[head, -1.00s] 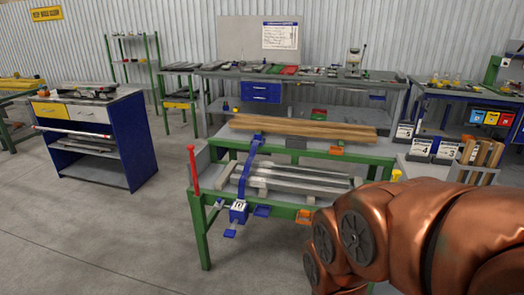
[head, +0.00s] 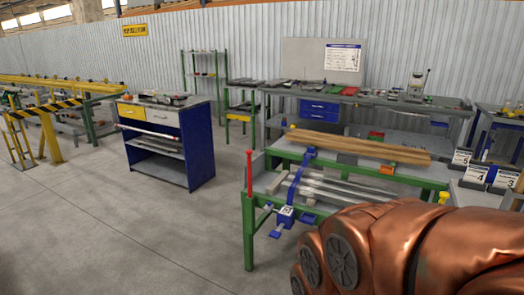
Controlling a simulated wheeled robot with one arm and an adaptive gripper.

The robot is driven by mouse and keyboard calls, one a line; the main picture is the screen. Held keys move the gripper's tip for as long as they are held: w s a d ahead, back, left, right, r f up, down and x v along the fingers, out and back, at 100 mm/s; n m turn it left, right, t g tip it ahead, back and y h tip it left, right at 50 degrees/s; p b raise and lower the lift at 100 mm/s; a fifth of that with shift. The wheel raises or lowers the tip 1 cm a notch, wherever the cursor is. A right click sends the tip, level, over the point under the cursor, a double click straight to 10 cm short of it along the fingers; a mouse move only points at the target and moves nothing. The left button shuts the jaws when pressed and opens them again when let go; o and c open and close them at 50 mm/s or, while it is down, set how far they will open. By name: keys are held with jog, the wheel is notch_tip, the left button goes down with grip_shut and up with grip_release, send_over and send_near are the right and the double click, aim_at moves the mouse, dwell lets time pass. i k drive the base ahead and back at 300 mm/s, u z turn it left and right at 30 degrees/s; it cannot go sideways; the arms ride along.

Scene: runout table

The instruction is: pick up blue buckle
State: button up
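A blue buckle (head: 286,214) with a pale labelled face hangs at the front left edge of the green-framed runout table (head: 395,194). A blue strap (head: 297,180) runs from it up and back over the metal bars (head: 335,191) to the planks. Small blue pieces stick out beside and below the buckle; I cannot tell whether they are part of it. My copper-coloured arm fills the lower right and hides the table's front right part. My gripper is not in view.
A red upright post (head: 249,174) stands at the table's left corner. Wooden planks (head: 360,146) lie on the table's rear part. A blue cabinet (head: 199,146) stands to the left, with clear floor (head: 150,235) in front. A workbench (head: 350,96) is behind.

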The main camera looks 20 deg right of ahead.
aim_at(310, 150)
jog(key=u, duration=0.95)
jog(key=i, duration=2.75)
jog(key=z, duration=1.5)
jog(key=i, duration=0.8)
jog(key=z, duration=0.8)
